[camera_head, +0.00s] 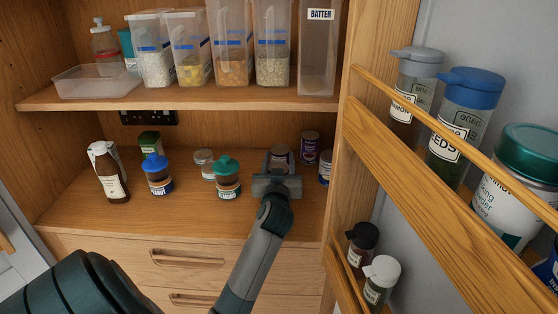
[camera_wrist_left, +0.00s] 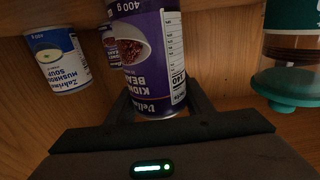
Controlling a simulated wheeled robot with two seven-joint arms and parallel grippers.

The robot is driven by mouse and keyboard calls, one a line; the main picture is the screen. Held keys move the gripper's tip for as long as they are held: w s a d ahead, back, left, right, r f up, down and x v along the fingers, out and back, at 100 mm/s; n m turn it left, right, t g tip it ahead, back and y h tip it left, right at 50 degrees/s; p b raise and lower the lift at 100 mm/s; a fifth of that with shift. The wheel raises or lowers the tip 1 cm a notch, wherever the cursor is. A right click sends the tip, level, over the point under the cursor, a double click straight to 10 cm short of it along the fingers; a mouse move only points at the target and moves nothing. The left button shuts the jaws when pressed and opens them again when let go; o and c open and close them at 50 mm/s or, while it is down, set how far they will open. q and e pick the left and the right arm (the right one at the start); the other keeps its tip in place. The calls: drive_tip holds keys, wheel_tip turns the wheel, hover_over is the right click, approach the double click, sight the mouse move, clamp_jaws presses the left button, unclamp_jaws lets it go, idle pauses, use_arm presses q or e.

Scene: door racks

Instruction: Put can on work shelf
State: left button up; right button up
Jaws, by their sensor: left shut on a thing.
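The can in my left gripper (camera_head: 278,181) is a purple kidney beans can (camera_wrist_left: 150,50); it also shows in the head view (camera_head: 281,154). A mushroom soup can (camera_head: 326,168) stands at the right and shows in the left wrist view (camera_wrist_left: 58,60). My right gripper is not in view.
A teal-lidded jar (camera_head: 228,180) stands just left of my gripper. Further left are a blue-lidded jar (camera_head: 157,175) and a brown bottle (camera_head: 109,173). The upper shelf (camera_head: 200,98) holds clear containers. The open door rack (camera_head: 405,150) is at right. The surface's front strip is clear.

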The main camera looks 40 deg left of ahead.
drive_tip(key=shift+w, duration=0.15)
use_arm(q)
drive_tip(key=shift+f, duration=0.1)
drive_tip(key=o, duration=1.4)
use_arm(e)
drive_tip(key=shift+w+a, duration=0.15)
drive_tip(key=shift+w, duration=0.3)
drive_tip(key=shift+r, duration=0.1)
use_arm(q)
drive_tip(key=shift+b+v, duration=0.3)
drive_tip(key=shift+v, duration=0.7)
drive_tip(key=b+v, duration=0.2)
drive_tip(key=v, duration=0.8)
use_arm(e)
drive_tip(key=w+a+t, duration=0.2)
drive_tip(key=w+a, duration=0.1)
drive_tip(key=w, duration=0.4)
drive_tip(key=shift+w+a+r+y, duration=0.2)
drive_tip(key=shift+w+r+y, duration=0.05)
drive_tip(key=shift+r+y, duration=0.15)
